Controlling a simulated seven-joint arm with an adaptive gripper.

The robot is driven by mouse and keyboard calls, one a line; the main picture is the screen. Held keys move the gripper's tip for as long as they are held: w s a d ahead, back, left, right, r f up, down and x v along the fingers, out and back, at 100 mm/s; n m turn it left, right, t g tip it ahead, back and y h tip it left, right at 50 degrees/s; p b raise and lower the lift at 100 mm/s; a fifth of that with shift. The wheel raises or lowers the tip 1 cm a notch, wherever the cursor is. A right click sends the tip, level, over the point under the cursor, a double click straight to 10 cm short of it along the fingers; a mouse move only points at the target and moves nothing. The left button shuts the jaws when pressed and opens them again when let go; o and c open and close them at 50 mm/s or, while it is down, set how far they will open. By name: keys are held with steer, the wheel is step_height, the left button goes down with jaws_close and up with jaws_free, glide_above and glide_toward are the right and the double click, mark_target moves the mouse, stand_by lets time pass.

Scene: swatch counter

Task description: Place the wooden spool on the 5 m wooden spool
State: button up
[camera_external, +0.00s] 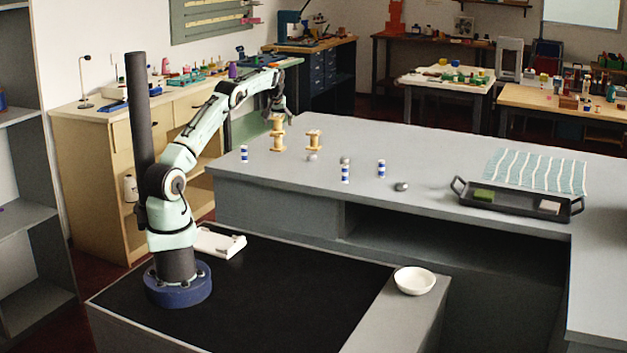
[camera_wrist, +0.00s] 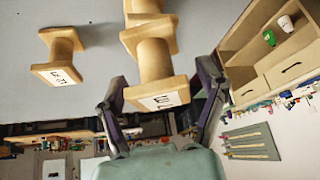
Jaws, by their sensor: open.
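Two wooden spools stand stacked, seen at the counter's far left in the external view, with the upper spool (camera_external: 277,122) on the lower spool (camera_external: 277,141). My gripper (camera_external: 284,108) is just above the stack. In the wrist view my gripper (camera_wrist: 163,95) is open, its fingers on either side of the upper spool (camera_wrist: 155,62), which bears a partly hidden label. The lower spool (camera_wrist: 143,7) is cut off by the frame edge. A separate wooden spool (camera_external: 313,141) stands to the right; it also shows in the wrist view (camera_wrist: 62,55). Its label is too small to read surely.
Blue-and-white cylinders (camera_external: 345,173) and small grey lumps (camera_external: 401,187) stand around the spools. A dark tray (camera_external: 515,203) with a green and a pale block lies to the right, beside a striped cloth (camera_external: 537,171). The counter's middle is mostly clear.

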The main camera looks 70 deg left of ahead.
steer(key=v, duration=1.2)
steer(key=s+d+m+h, duration=0.2)
steer(key=s+d+m, duration=0.1)
steer(key=d, duration=0.9)
steer(key=s+d+m+h, duration=0.2)
steer(key=s+d+m, duration=0.1)
steer(key=d, duration=1)
steer(key=s+d+f+m+g, duration=0.1)
steer(key=s+d+f+m, duration=0.2)
steer(key=s+d+f, duration=0.2)
steer(key=s+d+f+m+g+h, duration=0.1)
steer(key=s+d+f+m, duration=0.2)
steer(key=s+d, duration=0.6)
steer(key=s+f, duration=0.1)
steer(key=s, duration=0.4)
steer(key=shift+s+d+f, duration=0.2)
steer(key=shift+d+f, duration=0.05)
steer(key=shift+f, duration=0.15)
stand_by(2.0)
